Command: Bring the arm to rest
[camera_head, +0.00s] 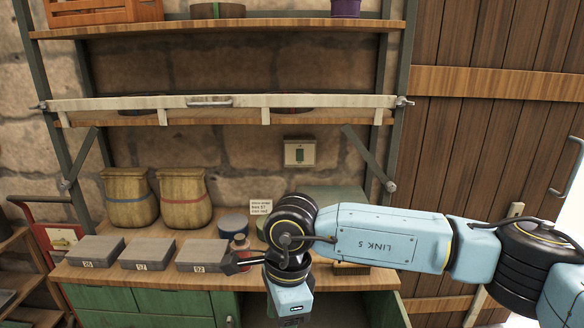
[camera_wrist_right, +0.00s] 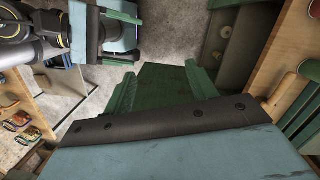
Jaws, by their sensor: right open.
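My right arm comes in from the right in the head view. Its pale blue link marked "LINK 5" (camera_head: 375,238) stretches in front of the workbench. Its dark wrist joint (camera_head: 292,225) is in front of the bench top, with a pale blue wrist part (camera_head: 290,297) hanging below it. The fingers cannot be made out in the head view. In the right wrist view my right gripper (camera_wrist_right: 160,78) has two green fingers set apart, with nothing seen held between them.
Shelves (camera_head: 225,118) hang above. A wooden door (camera_head: 490,140) stands at the right.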

